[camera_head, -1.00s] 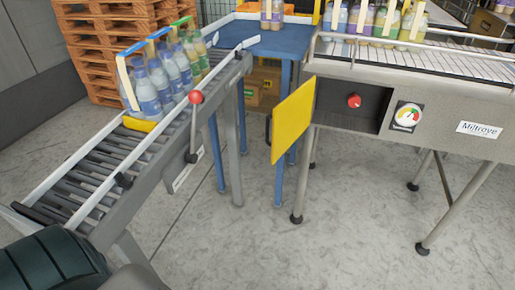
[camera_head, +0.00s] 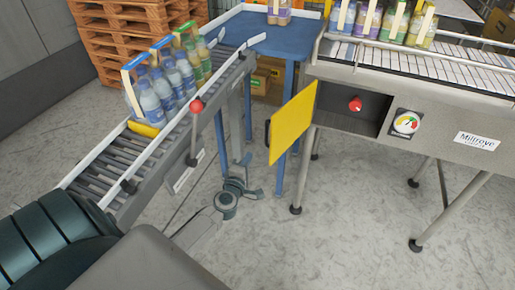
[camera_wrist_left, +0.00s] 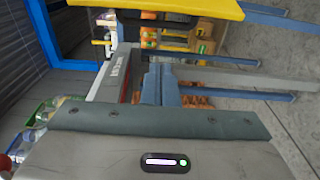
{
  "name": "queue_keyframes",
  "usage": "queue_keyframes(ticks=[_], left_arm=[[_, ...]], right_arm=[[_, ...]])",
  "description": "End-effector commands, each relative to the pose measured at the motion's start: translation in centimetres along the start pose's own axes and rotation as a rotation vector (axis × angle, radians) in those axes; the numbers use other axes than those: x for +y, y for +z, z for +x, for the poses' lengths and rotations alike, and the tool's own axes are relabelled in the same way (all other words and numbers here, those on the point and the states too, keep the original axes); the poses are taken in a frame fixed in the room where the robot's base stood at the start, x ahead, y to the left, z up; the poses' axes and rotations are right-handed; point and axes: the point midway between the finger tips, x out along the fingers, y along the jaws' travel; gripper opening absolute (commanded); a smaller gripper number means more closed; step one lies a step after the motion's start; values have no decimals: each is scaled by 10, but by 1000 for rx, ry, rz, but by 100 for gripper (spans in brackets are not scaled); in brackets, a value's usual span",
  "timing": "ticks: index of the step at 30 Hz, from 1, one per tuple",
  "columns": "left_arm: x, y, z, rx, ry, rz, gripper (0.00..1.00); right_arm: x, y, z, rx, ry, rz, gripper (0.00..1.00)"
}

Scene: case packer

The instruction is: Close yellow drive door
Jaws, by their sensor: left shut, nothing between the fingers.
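The yellow drive door (camera_head: 292,122) stands open, swung out from the left side of a dark recess (camera_head: 343,107) in the conveyor machine's front. A dark handle shows on the door's left edge. My left gripper (camera_head: 250,178) is shut and empty, below and left of the door and apart from it. In the left wrist view the shut fingers (camera_wrist_left: 158,82) show at the centre, with a yellow panel (camera_wrist_left: 160,6), apparently the door, across the top. My right gripper is not in view.
A roller conveyor (camera_head: 97,184) with bottle packs and a red-ball lever (camera_head: 196,105) lies left of my left arm. A blue table (camera_head: 262,36) stands behind the door. A gauge (camera_head: 405,122) is right of the recess. The floor in front of the machine is clear.

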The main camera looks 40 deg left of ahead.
Motion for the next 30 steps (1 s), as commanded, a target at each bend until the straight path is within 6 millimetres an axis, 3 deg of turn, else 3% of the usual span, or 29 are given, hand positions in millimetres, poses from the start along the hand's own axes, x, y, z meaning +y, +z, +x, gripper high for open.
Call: queue_keyframes(ticks=[15, 21, 30], left_arm=[[-1, 0, 97, -1, 0, 3, 0], [-1, 28, 84, -1, -3, 1, 0], [-2, 38, 80, -1, -3, 4, 0]], right_arm=[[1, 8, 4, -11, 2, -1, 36], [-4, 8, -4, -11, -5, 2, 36], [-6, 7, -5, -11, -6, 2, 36]])
